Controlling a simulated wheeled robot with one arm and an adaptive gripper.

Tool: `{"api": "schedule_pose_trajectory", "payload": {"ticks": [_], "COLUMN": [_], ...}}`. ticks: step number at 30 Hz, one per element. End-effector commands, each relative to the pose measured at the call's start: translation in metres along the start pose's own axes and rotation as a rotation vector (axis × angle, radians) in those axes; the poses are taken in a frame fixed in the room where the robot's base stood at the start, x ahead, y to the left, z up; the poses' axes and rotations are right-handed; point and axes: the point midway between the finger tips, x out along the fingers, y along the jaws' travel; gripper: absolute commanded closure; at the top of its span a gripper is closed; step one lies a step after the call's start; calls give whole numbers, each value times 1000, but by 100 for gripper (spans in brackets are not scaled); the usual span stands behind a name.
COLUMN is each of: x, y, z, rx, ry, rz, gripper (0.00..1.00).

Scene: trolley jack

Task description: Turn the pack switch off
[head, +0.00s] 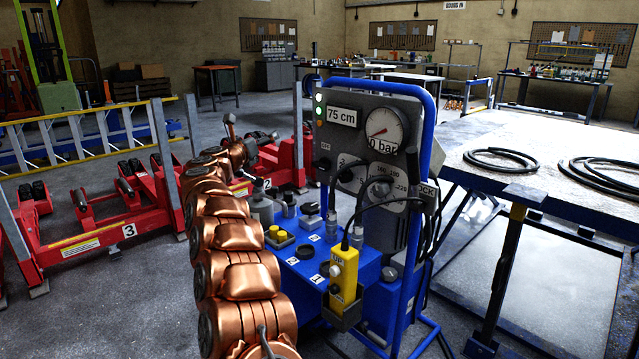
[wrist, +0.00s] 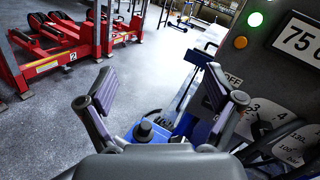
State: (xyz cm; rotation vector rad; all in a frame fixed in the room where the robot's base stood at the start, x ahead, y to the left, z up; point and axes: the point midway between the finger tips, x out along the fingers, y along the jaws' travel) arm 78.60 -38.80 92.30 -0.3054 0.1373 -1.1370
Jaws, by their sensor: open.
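The power pack's grey panel (head: 345,140) stands upright on a blue base in the head view. A small OFF label (head: 324,160) is at its left edge, with a dark switch-like part (head: 323,173) just below. In the wrist view the OFF label (wrist: 232,80) shows behind my right finger; the switch itself is hidden or cannot be made out there. My gripper (head: 252,131) is left of the panel, apart from it. Its fingers are spread and empty in the wrist view (wrist: 163,96). The display reads 75 cm (head: 342,117), and the gauge (head: 386,129) is marked 0 bar.
A bright lamp (wrist: 255,19) and an amber lamp (wrist: 240,42) are on the panel. A yellow pendant (head: 344,270) with a black cable hangs at the pack's front. Red jacks (head: 90,220) stand left. A table with hoses (head: 540,150) is right. Open floor lies left of my arm.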

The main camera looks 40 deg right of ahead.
Motion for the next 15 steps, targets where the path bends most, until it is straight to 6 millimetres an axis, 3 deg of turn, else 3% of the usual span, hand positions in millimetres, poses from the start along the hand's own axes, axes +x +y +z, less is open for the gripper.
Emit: {"api": "schedule_pose_trajectory", "payload": {"ticks": [1, 6, 10, 15], "x": [6, 16, 15, 15], "y": [-7, -51, -69, -81], "z": [-33, -96, -123, -135], "rx": [45, 199, 263, 297], "ry": [25, 88, 109, 116], "rz": [-71, -293, -391, -443], "gripper": [8, 8, 8, 8]}}
